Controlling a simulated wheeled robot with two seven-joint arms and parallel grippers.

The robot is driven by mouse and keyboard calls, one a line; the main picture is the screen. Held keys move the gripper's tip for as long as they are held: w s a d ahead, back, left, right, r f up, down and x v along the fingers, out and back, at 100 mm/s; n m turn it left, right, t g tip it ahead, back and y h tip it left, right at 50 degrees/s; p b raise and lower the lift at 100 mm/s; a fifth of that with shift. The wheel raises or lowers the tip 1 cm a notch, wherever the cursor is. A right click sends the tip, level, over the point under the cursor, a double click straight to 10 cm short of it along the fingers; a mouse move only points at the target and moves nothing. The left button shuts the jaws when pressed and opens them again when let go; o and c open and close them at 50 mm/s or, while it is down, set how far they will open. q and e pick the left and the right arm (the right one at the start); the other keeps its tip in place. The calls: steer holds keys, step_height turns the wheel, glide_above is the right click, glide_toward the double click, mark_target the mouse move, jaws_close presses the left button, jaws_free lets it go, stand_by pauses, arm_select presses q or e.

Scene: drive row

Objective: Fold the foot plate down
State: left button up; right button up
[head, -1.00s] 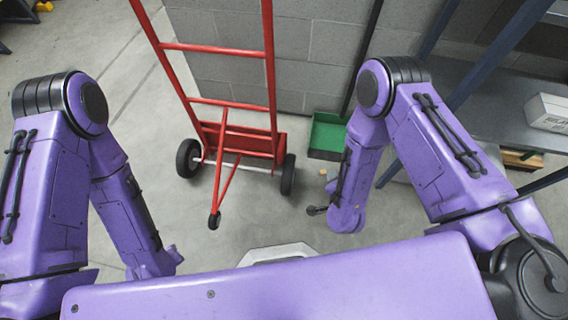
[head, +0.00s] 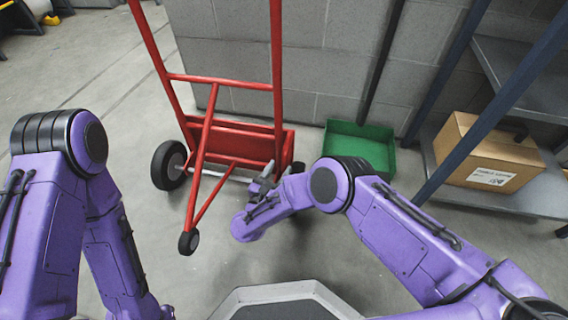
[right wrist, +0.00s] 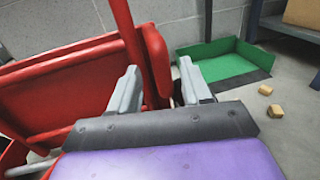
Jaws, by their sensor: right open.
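A red hand truck (head: 222,82) stands upright near the grey block wall. Its red foot plate (head: 240,139) looks folded up against the lower frame. In the right wrist view the plate (right wrist: 70,88) fills the left side as a tilted red panel. My right gripper (head: 276,174) is at the lower right side of the truck. In the wrist view its two grey fingers (right wrist: 160,86) are apart, with the red edge of the truck just beyond the left finger. Contact cannot be told. My left gripper is out of view; only its arm shows at left.
A shelf with blue posts holds a cardboard box (head: 488,152). Small wooden blocks (right wrist: 275,111) lie on the floor. A black wheel (head: 169,165) is at the truck's left.

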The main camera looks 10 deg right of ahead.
mark_target(283, 163)
steer(key=b+x, duration=0.1)
steer(key=x, duration=0.3)
steer(key=shift+w+d+f, duration=0.1)
steer(key=shift+w+d, duration=0.15)
steer(key=shift+w, duration=0.1)
jaws_close()
steer(key=shift+w+d+r+g, duration=0.2)
steer(key=shift+w+g, duration=0.05)
steer(key=shift+w, duration=0.25)
steer(key=shift+w+d+r+g, duration=0.25)
steer(key=shift+w, duration=0.25)
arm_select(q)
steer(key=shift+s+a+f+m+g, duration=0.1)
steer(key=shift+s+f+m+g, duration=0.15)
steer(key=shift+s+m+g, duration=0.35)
arm_select(e)
steer(key=shift+w+d+y, duration=0.1)
steer(key=shift+w+y, duration=0.2)
steer(key=shift+w, duration=0.1)
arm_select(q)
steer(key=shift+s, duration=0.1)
arm_select(e)
jaws_free()
steer(key=shift+a+r, duration=0.1)
steer(key=shift+a, duration=0.2)
